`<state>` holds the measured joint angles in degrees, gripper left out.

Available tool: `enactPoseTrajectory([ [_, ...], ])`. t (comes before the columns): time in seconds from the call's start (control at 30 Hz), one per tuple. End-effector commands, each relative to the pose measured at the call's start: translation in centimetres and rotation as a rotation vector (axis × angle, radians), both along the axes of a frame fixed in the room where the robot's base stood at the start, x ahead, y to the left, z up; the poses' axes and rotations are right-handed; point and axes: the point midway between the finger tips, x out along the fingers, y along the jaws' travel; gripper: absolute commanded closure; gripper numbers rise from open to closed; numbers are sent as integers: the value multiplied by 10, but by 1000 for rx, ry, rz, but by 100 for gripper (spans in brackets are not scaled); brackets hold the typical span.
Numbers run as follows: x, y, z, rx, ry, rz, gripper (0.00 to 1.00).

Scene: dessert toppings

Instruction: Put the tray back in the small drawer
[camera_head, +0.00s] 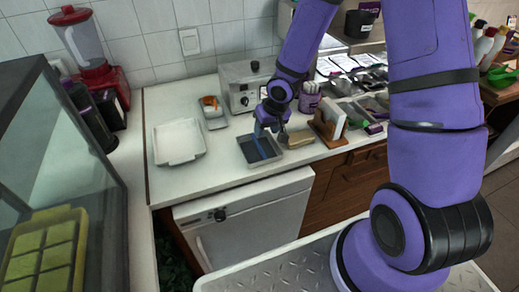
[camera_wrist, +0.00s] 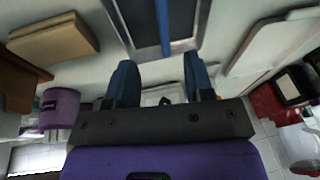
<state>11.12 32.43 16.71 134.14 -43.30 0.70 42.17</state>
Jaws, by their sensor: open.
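A shallow grey metal tray (camera_head: 277,161) lies on the white counter, below my gripper (camera_head: 265,130). The tray's end also shows at the top of the wrist view (camera_wrist: 181,46). A blue strip shows inside it; I cannot tell whether it is a reflection. In the wrist view my gripper (camera_wrist: 158,68) has its two blue fingers apart, with nothing between them. The fingertips are near the tray's edge; contact is unclear. Wooden drawer fronts (camera_head: 368,156) are under the counter at right. I cannot tell which is the small drawer; no open drawer is visible.
A white tray (camera_head: 180,142) and a small dish of food (camera_head: 212,113) stand to the left. A steel appliance (camera_head: 245,84) is behind. A brown block (camera_head: 299,138), a wooden holder (camera_head: 328,130) and a purple cup (camera_head: 309,98) crowd the right. The front left counter is clear.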

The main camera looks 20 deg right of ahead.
Motion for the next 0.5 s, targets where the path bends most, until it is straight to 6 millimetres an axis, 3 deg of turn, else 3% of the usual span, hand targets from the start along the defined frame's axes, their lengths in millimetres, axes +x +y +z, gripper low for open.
enactPoseTrajectory([
  [0.2, 5, 4, -21, 1, 1, 1, 52],
  [0.5, 8, 5, -32, -1, 0, 0, 52],
])
